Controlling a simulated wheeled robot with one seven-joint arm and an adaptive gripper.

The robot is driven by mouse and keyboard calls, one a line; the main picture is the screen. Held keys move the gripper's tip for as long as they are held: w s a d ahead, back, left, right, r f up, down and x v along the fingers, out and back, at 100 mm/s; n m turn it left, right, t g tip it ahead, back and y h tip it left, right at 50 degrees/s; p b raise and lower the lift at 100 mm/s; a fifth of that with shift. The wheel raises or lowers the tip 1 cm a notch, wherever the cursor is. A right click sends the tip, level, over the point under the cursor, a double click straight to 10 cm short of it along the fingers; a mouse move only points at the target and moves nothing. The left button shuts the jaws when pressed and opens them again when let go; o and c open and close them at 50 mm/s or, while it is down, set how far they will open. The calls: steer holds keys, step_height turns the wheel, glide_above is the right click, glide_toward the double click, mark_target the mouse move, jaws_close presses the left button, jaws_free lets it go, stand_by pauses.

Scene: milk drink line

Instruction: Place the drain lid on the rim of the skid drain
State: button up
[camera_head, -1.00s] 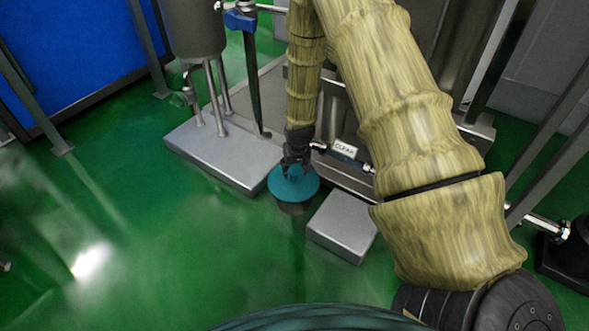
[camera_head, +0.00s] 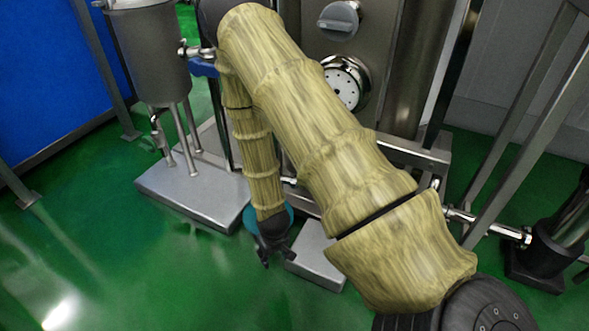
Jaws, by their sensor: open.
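The teal round drain lid (camera_head: 248,220) is low near the floor between two grey metal plates. My gripper and wrist cover most of it, and only parts of its edge show on both sides. My gripper (camera_head: 266,264) is open, with dark fingers pointing down toward the green floor. It appears in front of the lid, nearer to the camera, and nothing shows between its fingers. The skid drain and its rim are hidden behind my gripper and the lid, so I cannot tell how the lid sits on the rim.
A steel tank on legs (camera_head: 150,55) stands on the left metal plate (camera_head: 185,205). A smaller grey block (camera_head: 318,258) is close to the right of my gripper. A steel cabinet with a knob (camera_head: 338,20) and gauge (camera_head: 345,82) rises behind my arm. Green floor is clear at front left.

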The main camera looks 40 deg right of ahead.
steer(key=s+a+f+n+g, duration=0.1)
steer(key=s+a, duration=0.3)
steer(key=s, duration=0.7)
steer(key=s+a+f+n, duration=0.1)
steer(key=s+a+f, duration=0.2)
steer(key=s, duration=0.8)
steer(key=shift+a+f+g+y, duration=0.15)
steer(key=shift+a+g+y, duration=0.2)
steer(key=shift+a, duration=0.85)
steer(key=shift+s, duration=0.1)
step_height(320, 180, up, 43)
steer(key=p, duration=4.3)
